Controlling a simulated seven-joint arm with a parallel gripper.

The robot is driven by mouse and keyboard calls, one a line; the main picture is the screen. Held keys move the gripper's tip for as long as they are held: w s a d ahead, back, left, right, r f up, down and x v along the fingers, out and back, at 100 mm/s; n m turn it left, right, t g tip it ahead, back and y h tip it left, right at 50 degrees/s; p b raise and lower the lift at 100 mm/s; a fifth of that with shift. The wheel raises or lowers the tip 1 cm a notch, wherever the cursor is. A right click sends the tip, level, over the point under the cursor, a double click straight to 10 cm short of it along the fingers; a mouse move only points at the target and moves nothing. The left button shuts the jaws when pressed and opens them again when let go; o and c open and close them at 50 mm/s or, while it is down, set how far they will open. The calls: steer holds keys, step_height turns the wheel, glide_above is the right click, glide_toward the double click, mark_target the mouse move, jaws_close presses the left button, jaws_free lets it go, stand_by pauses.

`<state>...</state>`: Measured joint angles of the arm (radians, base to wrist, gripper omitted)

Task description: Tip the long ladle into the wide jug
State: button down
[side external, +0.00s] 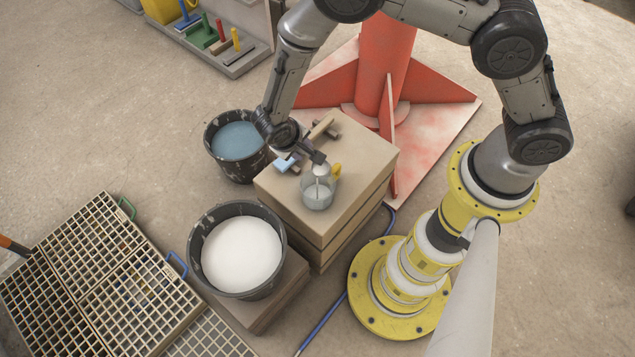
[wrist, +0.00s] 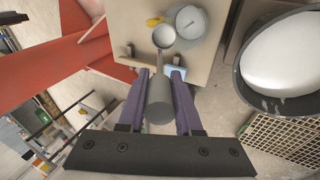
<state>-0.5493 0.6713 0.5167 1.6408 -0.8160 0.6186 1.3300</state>
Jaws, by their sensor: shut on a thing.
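The wide jug (side external: 317,193) is clear, with a yellow handle (side external: 337,170), and stands upright on the wooden block. Pale contents show low inside it. It also shows at the top of the wrist view (wrist: 192,22). My gripper (wrist: 160,76) is shut on the long ladle's thick grey handle (wrist: 160,113), which lies between its fingers. The ladle's round bowl (wrist: 163,37) shows beside the jug's mouth in the wrist view. In the side view the bowl (side external: 320,169) is at the jug's rim; contact and exact tilt cannot be told.
The wooden block (side external: 350,160) also carries a small wooden rest (side external: 322,128) and a light-blue piece (side external: 285,163). A bucket of white liquid (side external: 240,254) and one of blue liquid (side external: 236,141) stand beside it. A red stand (side external: 385,70) is behind; grates (side external: 85,270) lie left.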

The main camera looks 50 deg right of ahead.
steer(key=shift+s+a+f+t+h, duration=0.15)
steer(key=shift+s+a+f+h, duration=0.1)
steer(key=shift+a+h, duration=0.4)
steer(key=shift+s+a+f+t+h, duration=0.25)
steer(key=shift+a+h, duration=0.15)
steer(key=shift+a, duration=0.4)
steer(key=shift+s+a+f+t+h, duration=0.1)
steer(key=shift+s+a+f+h, duration=0.15)
steer(key=shift+a+h, duration=0.4)
stand_by(2.1)
steer(key=shift+s+a+f+t+h, duration=0.25)
steer(key=shift+a+f+h, duration=0.45)
steer(key=shift+a, duration=0.2)
steer(key=shift+s+a+f+t+h, duration=0.2)
steer(key=shift+a+f+h, duration=0.35)
steer(key=shift+a+h, duration=0.3)
stand_by(2.0)
